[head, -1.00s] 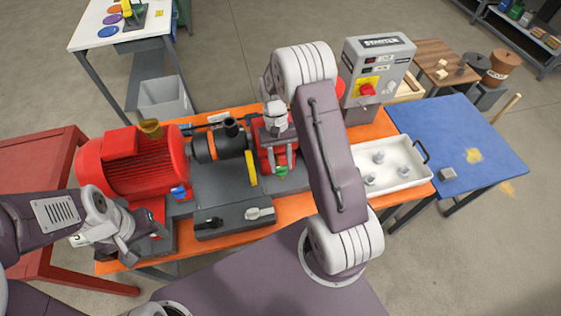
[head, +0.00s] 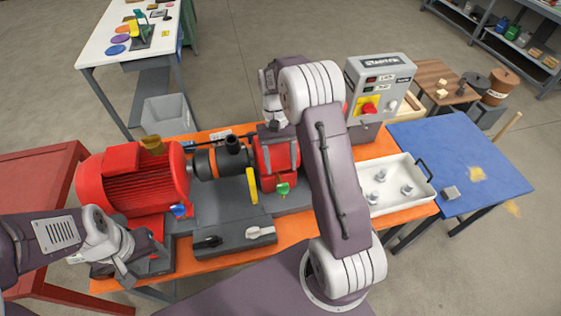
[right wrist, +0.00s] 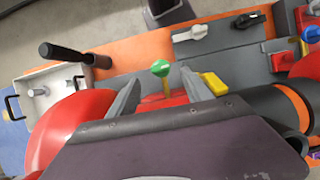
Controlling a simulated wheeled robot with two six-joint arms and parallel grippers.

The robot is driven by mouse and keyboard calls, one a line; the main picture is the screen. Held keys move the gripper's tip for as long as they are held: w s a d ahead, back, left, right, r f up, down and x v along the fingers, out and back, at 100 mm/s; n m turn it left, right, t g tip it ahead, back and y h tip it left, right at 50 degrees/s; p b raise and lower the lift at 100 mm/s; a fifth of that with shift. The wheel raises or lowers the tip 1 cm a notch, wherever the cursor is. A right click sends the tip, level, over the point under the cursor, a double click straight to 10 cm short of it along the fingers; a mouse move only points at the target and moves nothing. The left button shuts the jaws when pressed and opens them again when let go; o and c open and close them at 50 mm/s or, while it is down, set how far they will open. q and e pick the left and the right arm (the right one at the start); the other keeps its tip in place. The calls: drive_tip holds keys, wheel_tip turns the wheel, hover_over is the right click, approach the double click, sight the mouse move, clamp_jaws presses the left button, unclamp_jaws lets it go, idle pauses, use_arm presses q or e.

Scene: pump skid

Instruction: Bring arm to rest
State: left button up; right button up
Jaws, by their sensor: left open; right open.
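My right arm stands over the bench in the head view. Its gripper (head: 280,158) is over the red pump (head: 278,180), with the fingers pointing down. In the right wrist view the two grey fingers (right wrist: 160,92) are apart with nothing held. A green-topped valve handle (right wrist: 160,68) shows beyond and between them; it also shows in the head view (head: 283,189). My left gripper (head: 148,258) is low at the left, in front of the red motor (head: 135,182), beside the grey base. It is open; its fingertips are partly hard to make out.
The orange bench (head: 215,262) also carries a white tray (head: 370,172) with several metal parts and a grey starter box (head: 385,80). A blue table (head: 470,150) stands right, a red table (head: 35,180) left. A grey bin (head: 168,115) stands behind the bench.

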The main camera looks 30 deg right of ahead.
drive_tip(key=shift+v, duration=1.15)
